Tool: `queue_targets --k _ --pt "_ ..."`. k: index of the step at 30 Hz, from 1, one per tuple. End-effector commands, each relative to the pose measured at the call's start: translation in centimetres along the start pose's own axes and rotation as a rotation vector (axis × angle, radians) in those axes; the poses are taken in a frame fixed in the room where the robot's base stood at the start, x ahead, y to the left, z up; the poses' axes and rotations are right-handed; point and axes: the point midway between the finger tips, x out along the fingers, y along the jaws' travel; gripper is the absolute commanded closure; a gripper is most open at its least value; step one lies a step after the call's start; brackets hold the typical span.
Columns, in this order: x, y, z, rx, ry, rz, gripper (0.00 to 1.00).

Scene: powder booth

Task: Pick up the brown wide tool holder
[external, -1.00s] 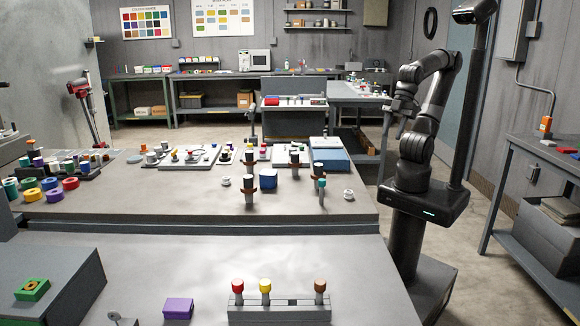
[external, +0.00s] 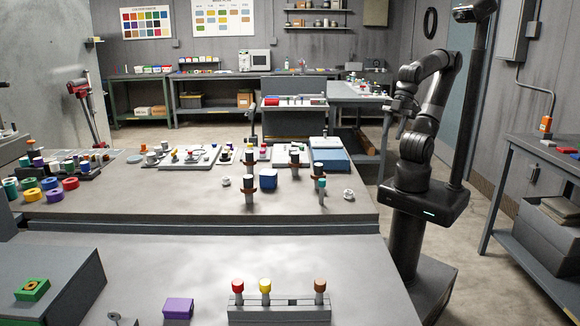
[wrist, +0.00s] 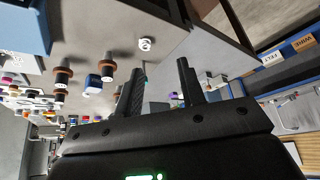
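A brown-topped holder (external: 320,288) stands upright at the right end of a grey rack (external: 280,312) on the near bench, in the external view. Red-topped (external: 238,288) and yellow-topped (external: 265,287) holders stand in the same rack. On the bench behind, dark upright pieces with brown bands (external: 250,183) also stand; some show in the wrist view (wrist: 63,76). I cannot tell for certain which piece is the wide brown one. My gripper (external: 385,138) hangs beyond that bench's right edge, away from the holders. In the wrist view its fingers (wrist: 161,68) are apart and empty.
A purple block (external: 178,308) lies left of the rack, and a green block (external: 32,289) sits farther left. A blue block (external: 268,178) and a blue box (external: 331,160) are on the bench behind. The near bench's middle is clear.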

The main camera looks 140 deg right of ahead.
Motion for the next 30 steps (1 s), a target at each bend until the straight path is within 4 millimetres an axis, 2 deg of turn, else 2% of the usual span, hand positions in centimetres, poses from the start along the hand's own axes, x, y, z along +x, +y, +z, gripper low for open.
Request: queue_targets --k 8,15,23,26,30 --pt "0.0 0.0 0.0 0.0 0.0 0.0 0.64" --pt "0.0 0.0 0.0 0.0 0.0 0.0 0.46" --pt "0.1 0.0 0.0 0.011 -0.005 -0.003 0.45" --pt "0.8 0.3 0.1 0.086 -0.043 -0.02 0.45" --pt "2.8 1.1 0.5 0.35 -0.159 -0.083 0.45"
